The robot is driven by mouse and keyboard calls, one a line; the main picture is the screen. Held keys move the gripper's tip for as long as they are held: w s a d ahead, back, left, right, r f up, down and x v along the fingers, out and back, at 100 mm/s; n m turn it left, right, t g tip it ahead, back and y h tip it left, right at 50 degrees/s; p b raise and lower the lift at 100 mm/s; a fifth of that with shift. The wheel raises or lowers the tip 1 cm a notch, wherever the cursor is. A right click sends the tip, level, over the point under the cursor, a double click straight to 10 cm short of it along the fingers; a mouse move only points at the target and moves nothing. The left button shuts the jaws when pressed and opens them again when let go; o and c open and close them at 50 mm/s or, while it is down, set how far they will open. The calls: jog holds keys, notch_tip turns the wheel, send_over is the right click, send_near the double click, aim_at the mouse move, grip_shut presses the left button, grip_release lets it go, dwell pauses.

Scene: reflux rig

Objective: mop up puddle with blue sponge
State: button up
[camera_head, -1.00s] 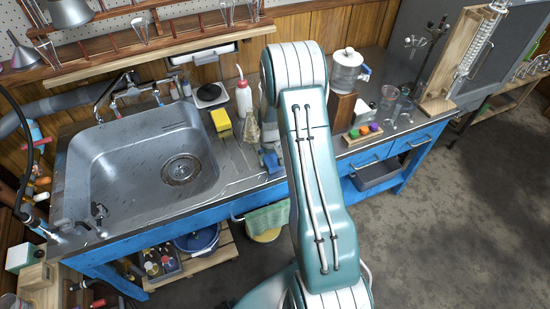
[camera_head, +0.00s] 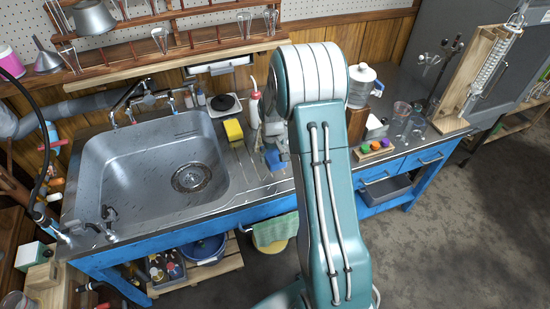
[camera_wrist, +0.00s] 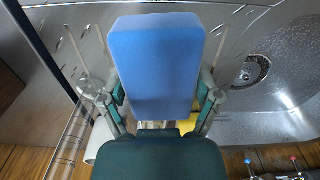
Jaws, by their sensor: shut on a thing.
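The blue sponge (camera_wrist: 155,65) is between the two fingers of my gripper (camera_wrist: 160,108), which is shut on it. In the head view the sponge (camera_head: 273,157) shows as a small blue patch just left of my arm, over the ribbed drainboard right of the sink. My gripper (camera_head: 280,140) is partly hidden there by my arm. I cannot tell whether the sponge touches the counter. I cannot make out a puddle for certain. The shiny metal and my arm make it hard to see.
The steel sink (camera_head: 150,170) is left of the sponge. A yellow block (camera_head: 233,130), a white bottle with a red tip (camera_head: 254,108) and a scale (camera_head: 224,104) stand behind. A rack of coloured pieces (camera_head: 373,148) and glassware (camera_head: 402,110) are to the right.

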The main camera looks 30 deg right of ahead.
jog(key=shift+d+r, duration=0.15)
jog(key=shift+r, duration=1.1)
jog(key=shift+d+r, duration=0.15)
jog(key=shift+r, duration=1.05)
jog(key=shift+a, duration=0.15)
jog(key=shift+s, duration=0.1)
